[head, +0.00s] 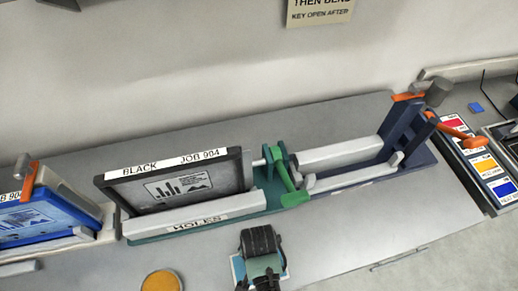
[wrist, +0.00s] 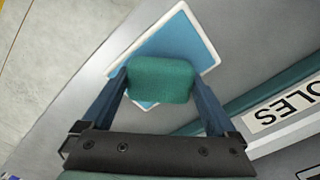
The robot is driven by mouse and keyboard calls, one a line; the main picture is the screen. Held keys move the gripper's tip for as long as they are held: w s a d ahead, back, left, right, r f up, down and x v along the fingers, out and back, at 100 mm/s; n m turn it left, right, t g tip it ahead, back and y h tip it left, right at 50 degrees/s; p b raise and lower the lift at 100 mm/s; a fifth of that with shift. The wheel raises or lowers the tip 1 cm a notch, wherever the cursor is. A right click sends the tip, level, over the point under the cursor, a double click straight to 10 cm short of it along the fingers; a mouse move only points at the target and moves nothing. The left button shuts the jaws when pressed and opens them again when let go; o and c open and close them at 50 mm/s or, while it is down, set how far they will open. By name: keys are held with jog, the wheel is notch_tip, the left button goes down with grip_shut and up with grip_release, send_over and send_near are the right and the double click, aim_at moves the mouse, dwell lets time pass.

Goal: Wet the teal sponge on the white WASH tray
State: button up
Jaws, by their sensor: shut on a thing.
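The teal sponge (wrist: 161,84) is held between the two blue fingers of my gripper (wrist: 162,78) in the wrist view. Below it lies a white-rimmed tray (wrist: 205,32) with a light blue inside. The sponge overlaps the tray in that view; I cannot tell whether they touch. No WASH lettering shows. In the head view my gripper (head: 263,272) is at the bottom centre, over the light blue tray (head: 237,268), and hides most of it and the sponge.
A teal fixture marked HOLES (head: 197,225) holds a black frame marked BLACK JOB 904 (head: 180,184) just behind the tray. A blue frame (head: 35,219) is at left, a navy fixture (head: 400,135) at right. A round yellow thing (head: 161,281) lies left of my gripper. Bench front right is clear.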

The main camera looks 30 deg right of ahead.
jog(key=shift+f+b, duration=0.35)
jog(key=shift+f, duration=0.2)
dwell(0.5)
jog(key=shift+s, duration=0.1)
dwell(1.3)
jog(key=shift+p, duration=0.3)
notch_tip(320, 180, up, 7)
jog(key=p, duration=0.7)
dwell(0.6)
